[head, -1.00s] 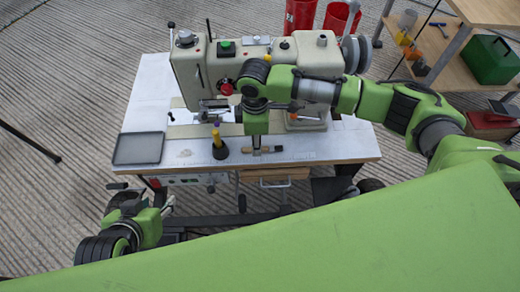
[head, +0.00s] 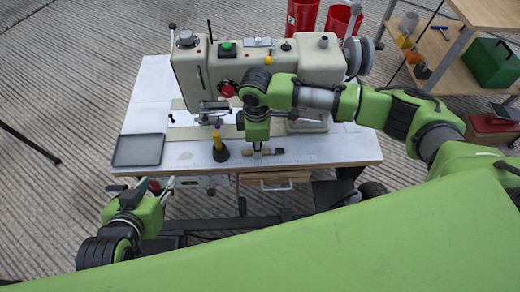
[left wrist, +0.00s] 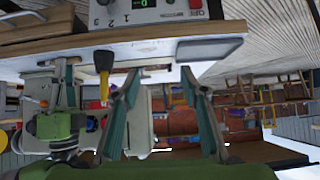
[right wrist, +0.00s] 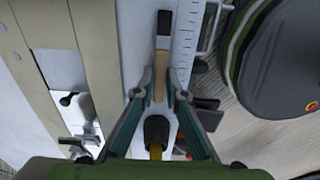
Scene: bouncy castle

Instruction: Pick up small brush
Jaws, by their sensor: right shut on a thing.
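The small brush (head: 276,152) lies near the front edge of the white machine table (head: 325,152). It has a light wooden handle and a dark end. In the right wrist view the brush (right wrist: 161,62) runs lengthwise between my fingertips. My right gripper (right wrist: 160,92) is shut on its wooden part. In the head view my right gripper (head: 257,153) points down at the table and partly covers the brush. I cannot tell whether the brush touches the tabletop. My left gripper (head: 157,184) is open and empty before the table's front left edge; its spread fingers (left wrist: 157,88) show in the left wrist view.
A yellow-handled tool with a black cone base (head: 220,151) stands just left of my right gripper. The beige machine (head: 190,68) rises close behind. A grey tray (head: 138,150) lies at the table's left. Red bins (head: 301,17) stand behind.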

